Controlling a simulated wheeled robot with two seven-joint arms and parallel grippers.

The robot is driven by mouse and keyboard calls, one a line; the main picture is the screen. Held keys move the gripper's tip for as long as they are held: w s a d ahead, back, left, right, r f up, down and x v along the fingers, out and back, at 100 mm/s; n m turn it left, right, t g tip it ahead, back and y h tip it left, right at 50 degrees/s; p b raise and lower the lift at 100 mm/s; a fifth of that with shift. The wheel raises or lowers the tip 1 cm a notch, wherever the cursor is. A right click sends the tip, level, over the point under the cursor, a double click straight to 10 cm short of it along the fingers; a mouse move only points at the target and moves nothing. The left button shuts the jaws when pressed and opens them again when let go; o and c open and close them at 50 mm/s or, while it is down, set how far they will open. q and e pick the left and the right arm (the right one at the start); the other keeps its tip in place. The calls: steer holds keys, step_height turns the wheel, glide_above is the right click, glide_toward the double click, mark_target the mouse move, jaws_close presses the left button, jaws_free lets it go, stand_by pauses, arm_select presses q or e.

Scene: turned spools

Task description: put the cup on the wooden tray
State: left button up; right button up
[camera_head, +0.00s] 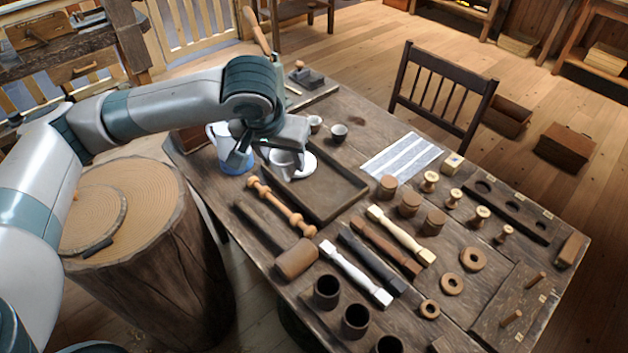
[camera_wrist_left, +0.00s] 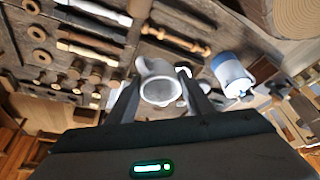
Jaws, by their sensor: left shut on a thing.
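A light grey cup (camera_head: 283,164) is held by my left gripper (camera_head: 277,146), over the back left part of the dark wooden tray (camera_head: 335,190). I cannot tell whether the cup's bottom touches anything. The front of the tray is empty. My right gripper is not in view.
A white and blue jug (camera_head: 233,152) stands left of the tray. Two small cups (camera_head: 339,132) stand behind it. A turned wooden spindle (camera_head: 282,206) and a mallet (camera_head: 295,260) lie along its front left side. A striped cloth (camera_head: 401,157) and spools are to the right.

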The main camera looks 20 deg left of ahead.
arm_select(q)
steer(key=w+d+f, duration=0.2)
steer(key=w, duration=1)
steer(key=w+a+f+m+b, duration=0.1)
steer(key=w+a+f, duration=0.1)
steer(key=w+f, duration=0.5)
steer(key=w+a+f+m+b, duration=0.1)
steer(key=w+a+f, duration=0.1)
steer(key=w+f, duration=0.5)
step_height(320, 180, down, 2)
steer(key=shift+w+a+f+h, duration=0.2)
steer(key=shift+w+a+h, duration=0.2)
steer(key=s+d+f, duration=0.4)
steer(key=s, duration=0.1)
steer(key=s+d+f+b, duration=0.1)
steer(key=s+d+f, duration=0.1)
steer(key=s+d, duration=0.1)
steer(key=shift+f, duration=0.3)
steer(key=shift+s+d+f, duration=0.2)
steer(key=shift+s+d, duration=0.15)
steer(key=shift+d, duration=0.1)
